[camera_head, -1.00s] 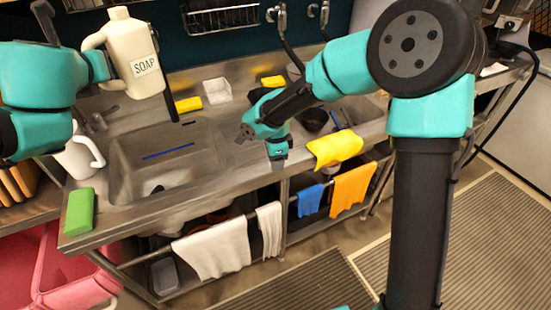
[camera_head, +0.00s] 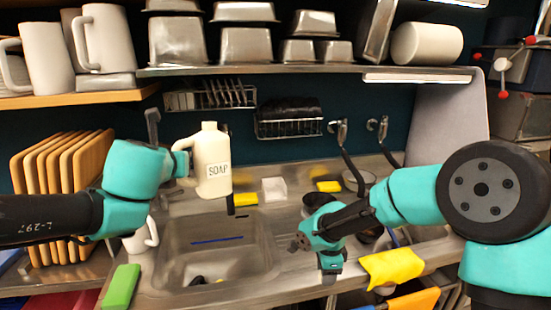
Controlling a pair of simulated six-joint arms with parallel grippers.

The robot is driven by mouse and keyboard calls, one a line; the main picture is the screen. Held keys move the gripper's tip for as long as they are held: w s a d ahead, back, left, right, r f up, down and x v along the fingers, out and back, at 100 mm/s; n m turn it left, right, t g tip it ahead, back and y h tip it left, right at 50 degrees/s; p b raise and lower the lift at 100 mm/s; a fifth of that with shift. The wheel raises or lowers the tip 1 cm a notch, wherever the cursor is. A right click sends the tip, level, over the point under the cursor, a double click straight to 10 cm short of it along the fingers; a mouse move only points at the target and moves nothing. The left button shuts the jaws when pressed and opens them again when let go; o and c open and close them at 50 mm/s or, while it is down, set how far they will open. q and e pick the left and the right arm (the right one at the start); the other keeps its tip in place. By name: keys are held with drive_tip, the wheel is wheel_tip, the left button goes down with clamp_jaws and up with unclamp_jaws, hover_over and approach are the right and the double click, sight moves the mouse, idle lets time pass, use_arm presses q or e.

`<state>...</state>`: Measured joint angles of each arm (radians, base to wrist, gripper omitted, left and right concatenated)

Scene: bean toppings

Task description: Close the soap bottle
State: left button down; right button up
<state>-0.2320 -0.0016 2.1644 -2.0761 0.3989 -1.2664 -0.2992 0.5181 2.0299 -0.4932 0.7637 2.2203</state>
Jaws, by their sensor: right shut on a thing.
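A cream soap bottle (camera_head: 215,178) with a side handle and a SOAP label stands upright in the air above the sink's left basin. My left gripper (camera_head: 184,166) is at the handle side of the bottle and holds it up; its fingertips are mostly hidden. My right gripper (camera_head: 329,264) is over the counter to the right of the basin, well apart from the bottle. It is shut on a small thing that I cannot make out. The bottle's top looks plain, and I cannot tell whether a cap sits on it.
The sink basin (camera_head: 188,262) lies below the bottle. A yellow cloth (camera_head: 392,267) lies at the counter's front edge. A green sponge (camera_head: 121,287) and a white mug (camera_head: 141,237) are at the left. A shelf (camera_head: 300,69) with metal containers runs above, and a wire rack hangs below it.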

drive_tip(key=d+n, duration=0.1)
drive_tip(key=n, duration=0.1)
drive_tip(key=w+n, duration=0.1)
drive_tip(key=n, duration=0.1)
drive_tip(key=w+d+f+n, duration=0.1)
drive_tip(key=n, duration=0.2)
drive_tip(key=shift+w+d+f, duration=0.1)
drive_tip(key=shift+w+d, duration=0.1)
drive_tip(key=shift+d, duration=0.1)
drive_tip(key=d+n, duration=0.1)
drive_tip(key=n, duration=0.1)
drive_tip(key=w+n, duration=0.1)
drive_tip(key=n, duration=0.1)
drive_tip(key=w+d+f+n, duration=0.1)
drive_tip(key=n, duration=0.2)
drive_tip(key=shift+d, duration=0.3)
use_arm(q)
drive_tip(key=w+d+f, duration=0.2)
drive_tip(key=d+f, duration=1.4)
drive_tip(key=f, duration=0.3)
drive_tip(key=shift+w+d+f, duration=0.2)
drive_tip(key=shift+w+f, duration=0.05)
drive_tip(key=shift+w, duration=0.1)
drive_tip(key=shift+f, duration=0.1)
use_arm(e)
drive_tip(key=shift+w, duration=0.1)
